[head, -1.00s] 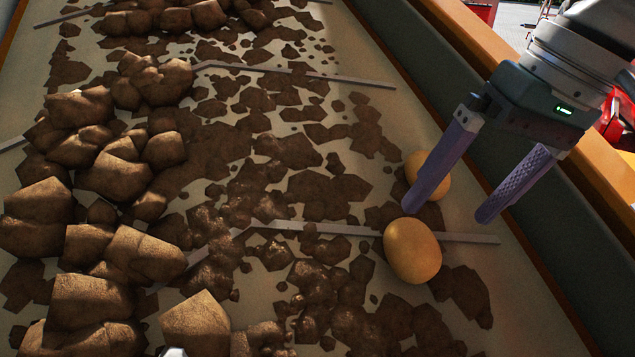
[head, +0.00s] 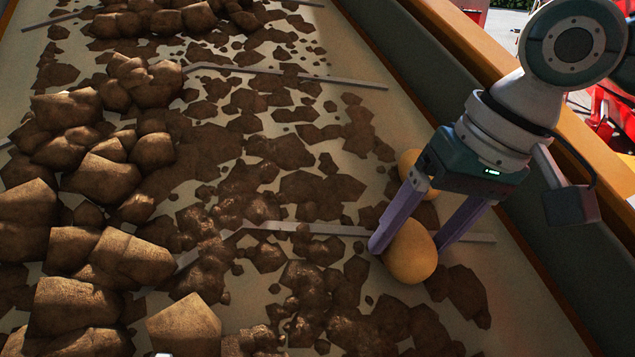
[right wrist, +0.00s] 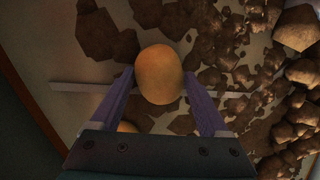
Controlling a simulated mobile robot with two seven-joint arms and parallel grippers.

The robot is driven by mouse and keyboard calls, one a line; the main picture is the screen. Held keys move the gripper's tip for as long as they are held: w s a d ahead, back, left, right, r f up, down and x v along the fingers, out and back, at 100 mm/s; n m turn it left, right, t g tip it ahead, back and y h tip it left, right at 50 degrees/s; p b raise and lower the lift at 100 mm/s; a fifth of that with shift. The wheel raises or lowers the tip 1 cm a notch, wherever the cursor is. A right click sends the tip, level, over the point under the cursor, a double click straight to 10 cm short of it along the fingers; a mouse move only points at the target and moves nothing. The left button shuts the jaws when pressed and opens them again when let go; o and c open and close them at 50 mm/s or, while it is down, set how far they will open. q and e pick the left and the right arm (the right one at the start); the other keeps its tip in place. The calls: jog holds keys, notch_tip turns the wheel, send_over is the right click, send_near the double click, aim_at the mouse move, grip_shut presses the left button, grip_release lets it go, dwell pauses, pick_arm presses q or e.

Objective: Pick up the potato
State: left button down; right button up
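A yellow potato (head: 411,258) lies on the belt at the right of the head view. My right gripper (head: 409,247) is open, pointing down, with one finger on each side of this potato. In the right wrist view the potato (right wrist: 160,72) sits between the fingertips, very close to both; firm contact cannot be made out. A second yellow potato (head: 409,160) lies just behind, partly hidden by the gripper. It also shows as a small piece in the right wrist view (right wrist: 127,127).
Brown clods (head: 98,178) are heaped along the left of the belt (head: 352,100). Flat soil patches cover its middle. Thin grey bars (head: 300,227) cross it. A dark side wall (head: 420,85) and an orange rail (head: 590,160) run along the right.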

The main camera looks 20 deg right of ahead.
jog(key=c, duration=1)
jog(key=shift+r, duration=0.1)
